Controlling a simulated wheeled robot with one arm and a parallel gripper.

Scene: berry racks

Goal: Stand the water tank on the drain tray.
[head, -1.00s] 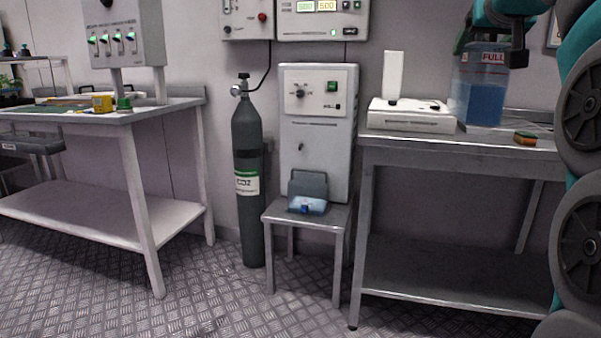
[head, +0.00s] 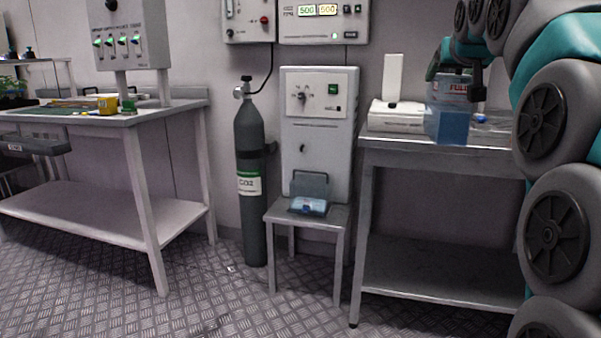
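The water tank (head: 447,126) is a clear box with blue water and a red "FULL" label. It shows at the right bench's front edge in the head view. My gripper (head: 461,82) is at its top and appears shut on it, though the tank hides the fingertips. The tank is upright; whether it is clear of the bench top is hard to tell. A small grey holder with a raised back and a pale blue base (head: 309,206) sits on the low stool. I cannot tell for sure that this is the drain tray.
The stool (head: 335,216) stands before a white cabinet (head: 317,130). A CO2 cylinder (head: 251,215) stands left of it. The right bench (head: 385,147) carries a white device (head: 395,117). The left table (head: 140,118) is further off. Floor in front is clear.

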